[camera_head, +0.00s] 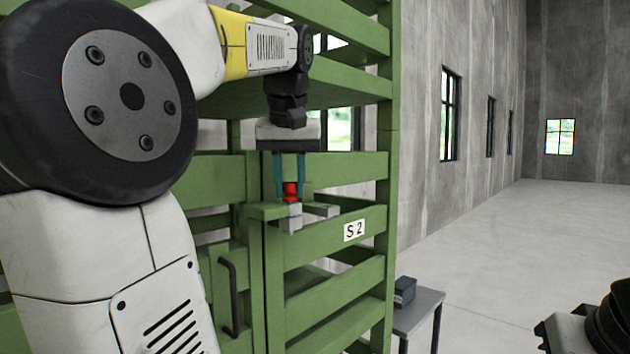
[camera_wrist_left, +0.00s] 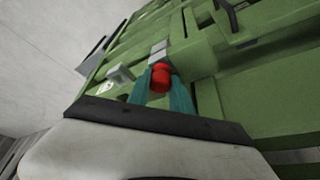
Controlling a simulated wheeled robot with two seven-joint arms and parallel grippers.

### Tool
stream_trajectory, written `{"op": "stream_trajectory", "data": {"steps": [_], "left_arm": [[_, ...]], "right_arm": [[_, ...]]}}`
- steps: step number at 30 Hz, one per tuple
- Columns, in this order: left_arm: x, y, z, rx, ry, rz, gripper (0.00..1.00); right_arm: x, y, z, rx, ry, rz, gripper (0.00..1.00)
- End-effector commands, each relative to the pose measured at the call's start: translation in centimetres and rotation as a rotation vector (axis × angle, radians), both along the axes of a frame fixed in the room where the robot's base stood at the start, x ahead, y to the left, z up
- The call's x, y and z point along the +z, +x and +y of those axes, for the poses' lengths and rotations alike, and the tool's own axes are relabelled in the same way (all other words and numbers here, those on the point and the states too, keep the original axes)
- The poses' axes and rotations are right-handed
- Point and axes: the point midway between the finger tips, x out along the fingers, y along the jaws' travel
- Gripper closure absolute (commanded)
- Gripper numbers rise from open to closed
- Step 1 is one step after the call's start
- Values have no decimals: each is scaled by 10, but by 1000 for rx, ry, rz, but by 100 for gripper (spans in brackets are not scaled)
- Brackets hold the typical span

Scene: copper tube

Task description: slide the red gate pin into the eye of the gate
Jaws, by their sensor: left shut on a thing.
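The red gate pin (camera_head: 291,191) is between the two teal fingers of my left gripper (camera_head: 290,178), which is shut on it. In the left wrist view, the red pin head (camera_wrist_left: 161,77) shows between the teal fingers (camera_wrist_left: 163,92). The pin is right above the grey metal eye (camera_head: 291,217) on the green gate (camera_head: 330,250). The eye also shows in the left wrist view (camera_wrist_left: 158,50), just beyond the pin head. I cannot tell how far the pin's shank sits in the eye. My right gripper is not clearly in view.
The gate carries a white S2 label (camera_head: 354,231) and a dark handle (camera_head: 230,298). A grey bracket (camera_head: 321,211) sits right of the eye. A small grey table (camera_head: 418,312) with a dark box (camera_head: 405,291) stands right of the gate. Open floor lies further right.

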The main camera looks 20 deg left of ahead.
Motion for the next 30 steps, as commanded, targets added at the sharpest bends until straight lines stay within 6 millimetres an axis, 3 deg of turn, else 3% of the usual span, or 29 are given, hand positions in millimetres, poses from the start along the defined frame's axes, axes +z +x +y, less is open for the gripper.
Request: {"op": "stream_trajectory", "data": {"steps": [5, 6, 9, 10, 20, 30], "left_arm": [[-4, 0, 0, 1, -1, -1, 100], [-4, 0, 0, 1, 0, -2, 70], [-4, 0, 0, 0, 0, -1, 51], [-4, 0, 0, 0, 0, -1, 49], [-1, -1, 0, 0, 0, -1, 49], [47, -18, -8, -1, 0, -4, 49]], "right_arm": [[0, 0, 0, 0, 0, 0, 100], [0, 0, 0, 0, 0, 0, 100], [0, 0, 0, 0, 0, 0, 100], [0, 0, 0, 0, 0, 0, 100], [0, 0, 0, 0, 0, 0, 100], [0, 0, 0, 0, 0, 0, 100]]}}
